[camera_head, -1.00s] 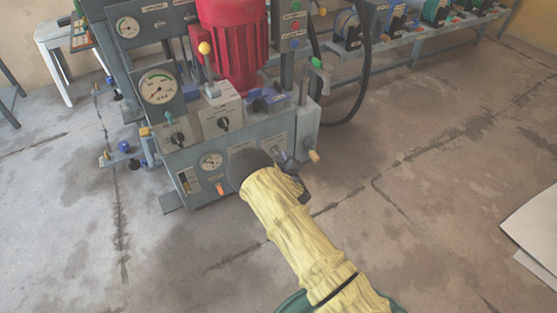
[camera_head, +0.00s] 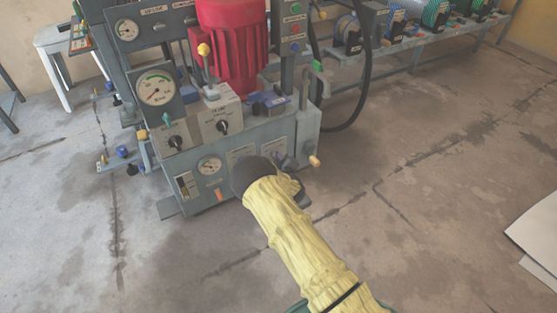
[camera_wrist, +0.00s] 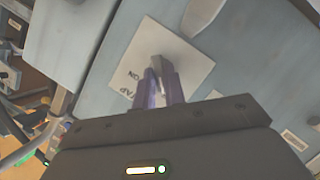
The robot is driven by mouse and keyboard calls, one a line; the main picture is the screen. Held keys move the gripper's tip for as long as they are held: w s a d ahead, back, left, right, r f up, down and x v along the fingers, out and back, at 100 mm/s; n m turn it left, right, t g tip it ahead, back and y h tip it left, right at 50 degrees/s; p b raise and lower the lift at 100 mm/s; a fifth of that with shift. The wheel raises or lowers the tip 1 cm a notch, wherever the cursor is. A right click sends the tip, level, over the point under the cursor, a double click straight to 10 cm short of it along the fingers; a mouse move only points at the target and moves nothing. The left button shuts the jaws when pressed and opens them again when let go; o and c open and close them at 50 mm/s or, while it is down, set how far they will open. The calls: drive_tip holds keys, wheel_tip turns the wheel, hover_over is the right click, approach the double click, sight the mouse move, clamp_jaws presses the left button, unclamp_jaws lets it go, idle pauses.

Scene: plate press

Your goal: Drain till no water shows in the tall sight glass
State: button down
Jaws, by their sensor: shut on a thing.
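A tall narrow sight glass (camera_head: 184,186) sits at the lower left of the press unit's grey front, with a dark and a pale section; I cannot make out its water level. In the wrist view my gripper (camera_wrist: 163,76) has its purple fingers closed on a small grey metal tap lever (camera_wrist: 160,64). The lever stands in front of a pale label plate (camera_wrist: 185,62) whose lettering seems to include "TAP". In the head view my wrist hides the fingers and the lever.
A round gauge (camera_head: 210,166) is beside the sight glass, with an orange piece (camera_head: 218,195) below. Black knobs, a larger gauge (camera_head: 156,90) and a red motor (camera_head: 232,45) are above. A wooden-ended handle (camera_head: 314,161) juts out at right.

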drive_tip(key=shift+r+p, duration=0.1)
drive_tip(key=shift+p, duration=0.4)
drive_tip(key=shift+d+r+m+p, duration=0.2)
drive_tip(key=shift+m+p, duration=0.5)
drive_tip(key=shift+p, duration=0.45)
drive_tip(key=m+g+y+p, duration=0.1)
drive_tip(key=p, duration=0.2)
drive_tip(key=shift+w+d+r+m, duration=0.1)
drive_tip(key=shift+m, duration=0.3)
drive_tip(key=shift+m+g+y+p, duration=0.4)
drive_tip(key=shift+m+g+p, duration=0.1)
drive_tip(key=shift+p, duration=0.2)
drive_tip(key=shift+f+m+g+y+p, duration=0.25)
drive_tip(key=shift+m+y+p, duration=0.3)
drive_tip(key=shift+m, duration=0.35)
drive_tip(key=m, duration=0.1)
drive_tip(key=m+g+y, duration=0.1)
drive_tip(key=shift+w+d+f+m+y, duration=0.15)
drive_tip(key=shift+d+m+y, duration=0.05)
drive_tip(key=shift+m+y, duration=0.1)
drive_tip(key=shift+f+m+g+y+b, duration=0.15)
drive_tip(key=shift+m+g+y+b, duration=0.2)
drive_tip(key=shift+m+y+b, duration=0.9)
drive_tip(key=shift+m+b, duration=0.65)
drive_tip(key=shift+b, duration=0.05)
